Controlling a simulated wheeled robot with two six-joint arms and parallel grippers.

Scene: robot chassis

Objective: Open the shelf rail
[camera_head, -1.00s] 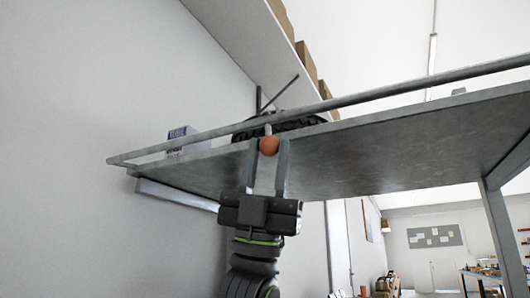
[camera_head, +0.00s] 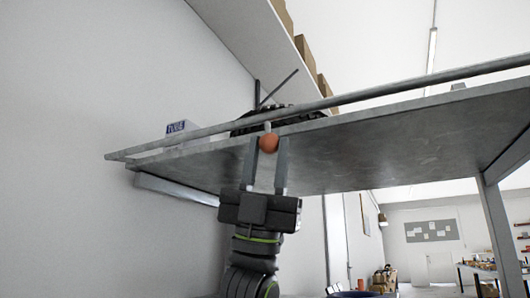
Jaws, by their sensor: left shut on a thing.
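The shelf rail (camera_head: 400,92) is a long grey bar along the front edge of a grey shelf board (camera_head: 400,140), seen from below. It stands just above the board's edge. A small orange-brown knob (camera_head: 269,143) sits at the front edge, below the bar. My left gripper (camera_head: 268,146) reaches up from below with its two fingers on either side of the knob, shut on it. The fingertips hide part of the shelf edge. My right gripper is not in view.
A dark tyre-like object (camera_head: 285,114) and a small white-blue box (camera_head: 181,128) stand on the shelf behind the bar. A higher wall shelf (camera_head: 240,30) holds brown boxes. A grey shelf post (camera_head: 500,225) stands at right. A white wall is on the left.

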